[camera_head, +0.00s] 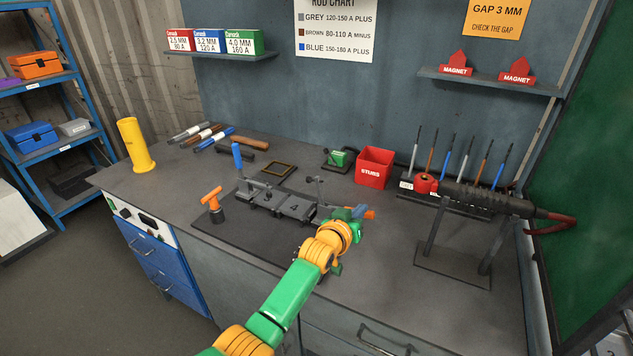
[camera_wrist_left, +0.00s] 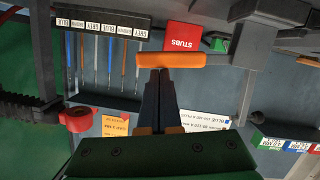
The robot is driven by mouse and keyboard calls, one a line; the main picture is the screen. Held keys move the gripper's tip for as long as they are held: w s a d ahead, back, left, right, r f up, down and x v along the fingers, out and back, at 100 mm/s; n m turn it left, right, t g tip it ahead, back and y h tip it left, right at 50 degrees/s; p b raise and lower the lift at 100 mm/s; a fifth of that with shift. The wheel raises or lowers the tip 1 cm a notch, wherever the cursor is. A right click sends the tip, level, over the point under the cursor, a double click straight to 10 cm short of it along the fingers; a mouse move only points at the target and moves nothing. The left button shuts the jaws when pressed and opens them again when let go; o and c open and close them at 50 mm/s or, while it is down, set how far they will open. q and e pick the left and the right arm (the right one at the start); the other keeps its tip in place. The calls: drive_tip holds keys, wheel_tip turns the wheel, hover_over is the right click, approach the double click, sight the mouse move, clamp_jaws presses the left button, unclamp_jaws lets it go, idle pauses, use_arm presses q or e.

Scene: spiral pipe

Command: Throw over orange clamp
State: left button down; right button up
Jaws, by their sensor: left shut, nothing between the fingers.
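The orange clamp handle (camera_head: 370,214) sticks out to the right from the right end of the grey fixture (camera_head: 292,206) on the bench. In the left wrist view, the orange handle (camera_wrist_left: 172,60) lies crosswise right at my left fingertips (camera_wrist_left: 160,76). My left gripper (camera_head: 354,222) is shut with nothing between its fingers. The fingertips look close to or against the handle; I cannot tell if they touch. In the head view my wrist hides most of the fingers and part of the clamp. My right gripper is in neither view.
A blue clamp handle (camera_head: 237,157) stands upright at the fixture's left end. The red STUBS box (camera_head: 374,168) and a dark stand with a torch (camera_head: 487,198) stand behind and right. The front right bench top is clear.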

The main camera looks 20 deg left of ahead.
use_arm(q)
wheel_tip(320, 180, up, 5)
drive_tip(key=p, duration=0.5)
drive_tip(key=f+v, duration=0.1)
drive_tip(key=v, duration=0.8)
drive_tip(key=shift+s+a, duration=0.35)
drive_tip(key=shift+s, duration=0.15)
drive_tip(key=shift+r, duration=0.1)
